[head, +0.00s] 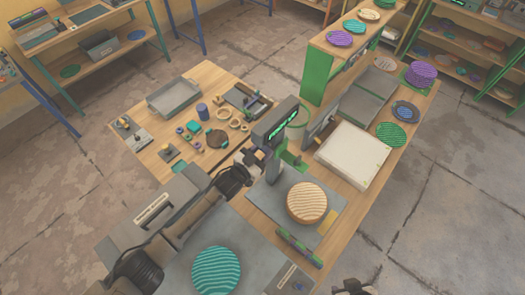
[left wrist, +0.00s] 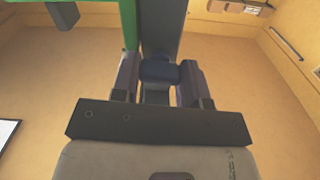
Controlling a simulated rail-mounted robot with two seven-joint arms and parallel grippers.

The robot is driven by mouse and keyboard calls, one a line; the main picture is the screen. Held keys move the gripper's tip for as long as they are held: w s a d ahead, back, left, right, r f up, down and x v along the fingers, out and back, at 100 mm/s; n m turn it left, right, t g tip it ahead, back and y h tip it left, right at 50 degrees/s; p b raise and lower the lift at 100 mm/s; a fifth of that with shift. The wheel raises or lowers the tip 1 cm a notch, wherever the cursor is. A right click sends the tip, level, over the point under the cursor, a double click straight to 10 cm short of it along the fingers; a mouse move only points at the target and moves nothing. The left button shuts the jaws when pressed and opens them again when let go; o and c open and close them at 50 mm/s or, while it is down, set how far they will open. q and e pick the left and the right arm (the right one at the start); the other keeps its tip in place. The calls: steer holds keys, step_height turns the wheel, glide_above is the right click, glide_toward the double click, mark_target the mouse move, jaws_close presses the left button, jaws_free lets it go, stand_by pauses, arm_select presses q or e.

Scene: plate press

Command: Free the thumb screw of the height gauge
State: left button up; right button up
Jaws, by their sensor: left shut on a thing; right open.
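The height gauge (head: 273,168) stands at the middle of the bench, a grey column with a dark head showing green marks and green parts beside it. Its column also shows behind the fingers in the left wrist view (left wrist: 160,30). My left gripper (head: 256,157) reaches it from the left. In the left wrist view its fingers (left wrist: 160,84) are shut on a dark knob, which looks like the thumb screw (left wrist: 160,72), in front of the column. The knob's far side is hidden. My right gripper (head: 355,288) is open and empty at the bottom edge, partly cut off.
A tan ribbed disc (head: 307,202) lies on the grey plate beside the gauge. A teal ribbed disc (head: 216,270) lies at the front. A white-topped box (head: 353,155) stands to the right. Rings and small parts (head: 217,139) and a grey tray (head: 174,97) lie behind the left arm.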

arm_select(q)
steer(key=shift+n, duration=0.5)
stand_by(0.3)
steer(key=o, duration=0.9)
steer(key=shift+b+v, duration=1.2)
steer(key=shift+v, duration=5.75)
